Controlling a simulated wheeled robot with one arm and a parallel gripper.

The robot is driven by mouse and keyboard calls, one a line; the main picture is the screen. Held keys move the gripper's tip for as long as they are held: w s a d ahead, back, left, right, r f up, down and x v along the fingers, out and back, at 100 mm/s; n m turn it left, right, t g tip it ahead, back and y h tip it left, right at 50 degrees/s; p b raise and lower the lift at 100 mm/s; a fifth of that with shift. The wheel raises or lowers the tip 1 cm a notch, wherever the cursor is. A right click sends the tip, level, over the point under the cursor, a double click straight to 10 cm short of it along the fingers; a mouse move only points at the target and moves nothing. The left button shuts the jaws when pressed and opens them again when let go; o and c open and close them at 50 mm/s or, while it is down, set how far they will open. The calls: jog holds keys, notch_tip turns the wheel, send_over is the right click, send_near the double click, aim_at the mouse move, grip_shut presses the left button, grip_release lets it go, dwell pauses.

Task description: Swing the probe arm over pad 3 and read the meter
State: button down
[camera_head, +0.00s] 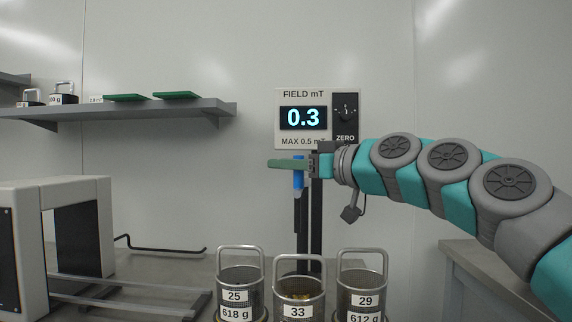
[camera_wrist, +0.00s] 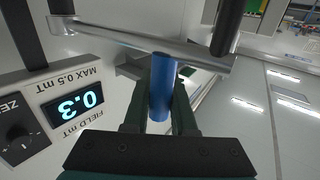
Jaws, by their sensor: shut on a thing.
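The field meter (camera_head: 302,118) on the back wall reads 0.3 mT and is marked MAX 0.5 mT. It also shows upside down in the wrist view (camera_wrist: 78,106). My gripper (camera_head: 297,165) is shut on a blue handle (camera_head: 298,180), just below the meter. In the wrist view the blue handle (camera_wrist: 162,85) stands between the two dark fingers. A metal bar (camera_wrist: 130,38) crosses behind the handle's far end and looks like the probe arm. A dark upright post (camera_head: 316,225) stands below my gripper. I cannot make out any numbered pad.
Three handled metal baskets, labelled 25 (camera_head: 240,280), 33 (camera_head: 298,292) and 29 (camera_head: 362,280), stand below my gripper. A white gate-shaped machine (camera_head: 75,190) with rails is at left. A wall shelf (camera_head: 150,110) holds green plates and weights. A zero knob (camera_head: 345,110) is beside the display.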

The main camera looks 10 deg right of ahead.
jog(key=shift+s+d+y, duration=0.1)
jog(key=shift+d+y, duration=0.05)
jog(key=shift+y, duration=0.15)
jog(key=s+d+n+g+y, duration=0.1)
jog(key=d+n+g+y, duration=0.2)
jog(key=d, duration=0.6)
jog(key=shift+s+g+p, duration=0.2)
jog(key=shift+g+p, duration=0.1)
jog(key=shift+p, duration=0.1)
dwell(0.5)
dwell(0.4)
jog(key=c, duration=1)
grip_release()
jog(key=shift+s+d+r, duration=0.1)
jog(key=shift+s+d, duration=0.05)
jog(key=shift+s, duration=0.05)
jog(key=shift+o, duration=1.3)
jog(key=shift+w, duration=0.1)
